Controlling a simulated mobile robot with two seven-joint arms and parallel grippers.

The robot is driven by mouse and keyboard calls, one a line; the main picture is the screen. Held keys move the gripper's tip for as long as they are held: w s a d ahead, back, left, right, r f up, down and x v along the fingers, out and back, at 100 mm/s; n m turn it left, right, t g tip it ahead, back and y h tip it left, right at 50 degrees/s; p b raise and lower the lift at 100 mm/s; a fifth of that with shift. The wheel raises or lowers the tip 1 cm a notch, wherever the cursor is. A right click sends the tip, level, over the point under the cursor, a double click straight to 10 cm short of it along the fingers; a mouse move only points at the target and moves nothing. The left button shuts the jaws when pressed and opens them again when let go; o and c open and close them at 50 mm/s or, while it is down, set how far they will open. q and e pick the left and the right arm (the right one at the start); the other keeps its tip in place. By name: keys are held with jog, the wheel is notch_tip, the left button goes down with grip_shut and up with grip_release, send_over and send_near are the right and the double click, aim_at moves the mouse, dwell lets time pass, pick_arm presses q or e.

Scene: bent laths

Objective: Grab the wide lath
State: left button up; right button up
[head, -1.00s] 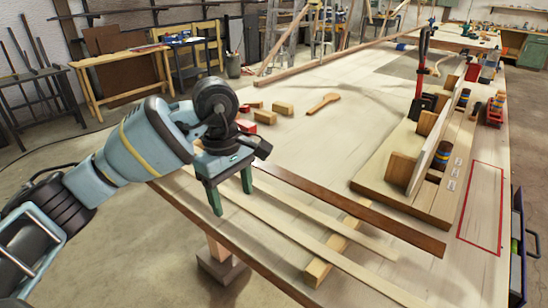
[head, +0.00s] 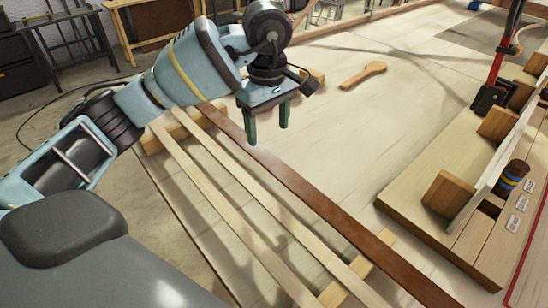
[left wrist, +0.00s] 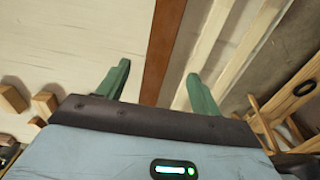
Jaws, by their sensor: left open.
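Three laths lie side by side across wooden support blocks on the bench. The dark brown lath (head: 300,188) looks the widest. Two narrower pale laths, a middle one (head: 262,215) and an outer one (head: 215,200), lie left of it. My left gripper (head: 267,132) is open and empty, fingers pointing down, by the brown lath's far part. In the left wrist view, the brown lath (left wrist: 163,40) runs between the two open fingers (left wrist: 158,72); the pale laths lie to its right. The height of the fingertips above the lath is hard to tell. My right gripper is out of view.
One support block (head: 158,142) is under the far ends, another (head: 345,285) under the near part. A wooden mallet-like piece (head: 363,75) lies beyond the gripper. A wooden fixture (head: 440,190) with blocks stands at right. Bare bench top lies between it and the brown lath.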

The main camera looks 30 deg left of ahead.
aim_at(271, 162)
pick_arm(q)
notch_tip(271, 162, down, 2)
jog(key=shift+f, duration=0.2)
jog(key=shift+s+d+f+p, duration=0.1)
jog(key=shift+d+f+p, duration=0.05)
jog(key=shift+f, duration=1.15)
jog(key=shift+d+f+p, duration=0.15)
jog(key=shift+f, duration=1.15)
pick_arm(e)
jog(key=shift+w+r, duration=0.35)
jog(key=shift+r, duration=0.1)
pick_arm(q)
jog(key=shift+c, duration=0.2)
jog(key=c, duration=1.1)
jog(key=shift+r, duration=0.1)
notch_tip(271, 162, up, 18)
jog(key=p, duration=0.2)
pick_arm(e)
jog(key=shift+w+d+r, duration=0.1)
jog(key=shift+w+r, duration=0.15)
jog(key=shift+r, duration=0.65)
